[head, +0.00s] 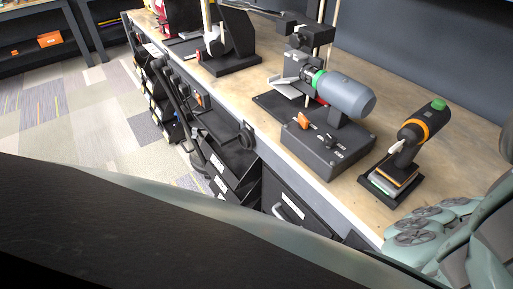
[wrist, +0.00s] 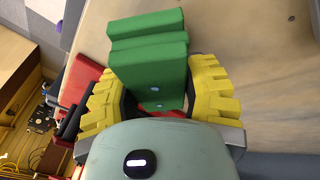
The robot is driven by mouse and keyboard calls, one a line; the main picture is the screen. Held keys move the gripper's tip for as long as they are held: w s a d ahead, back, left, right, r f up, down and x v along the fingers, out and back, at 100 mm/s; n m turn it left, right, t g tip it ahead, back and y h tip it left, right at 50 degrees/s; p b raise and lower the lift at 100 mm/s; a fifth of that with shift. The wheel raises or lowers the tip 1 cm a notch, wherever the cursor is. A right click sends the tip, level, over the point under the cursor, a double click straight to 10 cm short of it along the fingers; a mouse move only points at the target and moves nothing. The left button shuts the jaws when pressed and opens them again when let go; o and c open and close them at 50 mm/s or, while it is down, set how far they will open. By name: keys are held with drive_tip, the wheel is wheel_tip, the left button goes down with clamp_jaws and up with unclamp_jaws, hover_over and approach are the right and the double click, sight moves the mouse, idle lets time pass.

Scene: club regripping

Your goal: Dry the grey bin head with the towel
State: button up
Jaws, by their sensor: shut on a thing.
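In the wrist view my gripper (wrist: 155,88) has yellow ribbed fingers, shut on a green stepped block-like thing (wrist: 150,62). Its smooth faces show small pale dots; I cannot tell whether it is a folded towel. It is held above a pale tan surface. I cannot make out the grey bin or a club head in it in either view. My gripper does not show in the head view.
In the head view the wooden bench (head: 225,90) bears a machine with a grey motor (head: 345,95) and a black-and-orange power tool (head: 420,125) on a stand. Dark bins (head: 165,105) stand beside the bench. Red things (wrist: 80,80) lie left of my gripper. Carpet (head: 60,110) is clear.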

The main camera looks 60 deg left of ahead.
drive_tip(key=shift+s+a+p, duration=0.55)
drive_tip(key=shift+s+a, duration=0.05)
drive_tip(key=shift+a, duration=0.35)
drive_tip(key=shift+w+d+f+b, duration=0.1)
drive_tip(key=shift+w+d+b, duration=0.2)
drive_tip(key=shift+d+b, duration=0.25)
drive_tip(key=shift+w+d+f+b, duration=0.1)
drive_tip(key=shift+w+d+b, duration=0.2)
drive_tip(key=shift+d+b, duration=0.15)
drive_tip(key=shift+s+a+r+p, duration=0.1)
drive_tip(key=shift+s+a+p, duration=0.15)
drive_tip(key=shift+a+p, duration=0.2)
drive_tip(key=shift+s+a, duration=0.4)
drive_tip(key=shift+a, duration=0.1)
drive_tip(key=shift+w+d+f+b, duration=0.15)
drive_tip(key=shift+w+d+b, duration=0.15)
drive_tip(key=shift+d, duration=0.25)
drive_tip(key=shift+w+d+f+b, duration=0.1)
drive_tip(key=shift+w+d+b, duration=0.2)
drive_tip(key=shift+d, duration=0.2)
drive_tip(key=shift+s+a+p, duration=0.3)
drive_tip(key=shift+a+p, duration=0.05)
drive_tip(key=shift+a, duration=0.2)
drive_tip(key=shift+s+a+p, duration=0.3)
drive_tip(key=shift+a, duration=0.2)
drive_tip(key=shift+w+d+f+b, duration=0.15)
drive_tip(key=shift+w+d+b, duration=0.15)
drive_tip(key=shift+d+b, duration=0.2)
drive_tip(key=shift+w+d, duration=0.3)
drive_tip(key=shift+d, duration=0.25)
